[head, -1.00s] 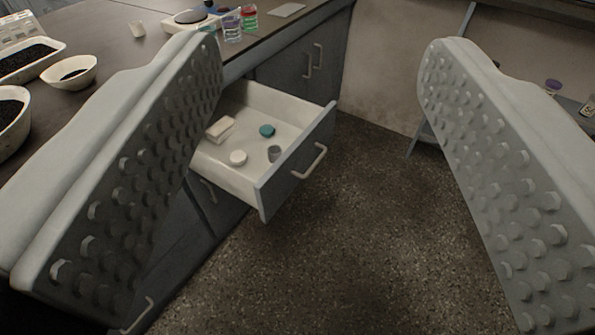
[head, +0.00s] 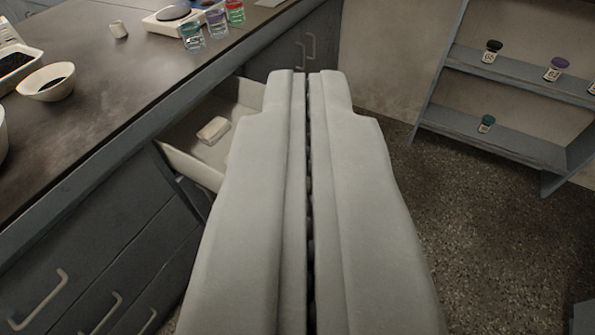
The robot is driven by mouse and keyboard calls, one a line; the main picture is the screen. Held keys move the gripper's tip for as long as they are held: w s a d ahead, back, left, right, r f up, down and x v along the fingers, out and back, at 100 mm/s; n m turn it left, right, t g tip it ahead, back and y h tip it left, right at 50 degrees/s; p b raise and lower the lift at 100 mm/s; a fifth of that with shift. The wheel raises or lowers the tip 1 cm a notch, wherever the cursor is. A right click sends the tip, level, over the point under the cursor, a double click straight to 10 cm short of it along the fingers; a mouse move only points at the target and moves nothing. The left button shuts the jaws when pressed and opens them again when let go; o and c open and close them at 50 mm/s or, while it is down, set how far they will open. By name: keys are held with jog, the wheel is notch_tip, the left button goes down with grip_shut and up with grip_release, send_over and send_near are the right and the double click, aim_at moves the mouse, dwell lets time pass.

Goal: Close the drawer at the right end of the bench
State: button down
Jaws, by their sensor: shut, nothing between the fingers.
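The drawer (head: 183,160) stands pulled out from the dark bench (head: 95,130). Its white inside shows left of my gripper, with a small pale block (head: 213,130) lying in it. The drawer's front and handle are hidden behind my gripper. My gripper (head: 307,75) is shut and empty, its two pale fingers pressed together in the middle of the view. It overlaps the drawer in the picture; I cannot tell whether it touches it.
A shelf rack (head: 500,133) with small jars stands at the right. The speckled floor between is clear.

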jog(key=w+d+f+m+g+y, duration=0.15)
jog(key=w+f+g, duration=0.35)
jog(key=w+f, duration=0.85)
jog(key=w+d+f+m+g+y, duration=0.1)
jog(key=w+d+f+m+g, duration=0.2)
jog(key=w+f, duration=1.1)
jog(key=shift+n+g, duration=0.25)
jog(key=shift+g, duration=0.45)
jog(key=w+a+f, duration=0.1)
jog(key=f, duration=0.2)
jog(key=w+a+f, duration=0.1)
jog(key=a+f, duration=0.1)
jog(key=f, duration=0.2)
jog(key=w+a+f, duration=0.2)
jog(key=f, duration=0.1)
jog(key=shift+a+f, duration=0.15)
jog(key=shift+f, duration=0.05)
jog(key=shift+w+a, duration=0.25)
jog(key=shift+a, duration=0.25)
jog(key=shift+a, duration=0.1)
jog(key=w+a, duration=0.7)
jog(key=a, duration=0.5)
jog(key=w+a, duration=0.7)
jog(key=a, duration=0.5)
jog(key=shift+s+d, duration=0.1)
jog(key=shift+d, duration=0.1)
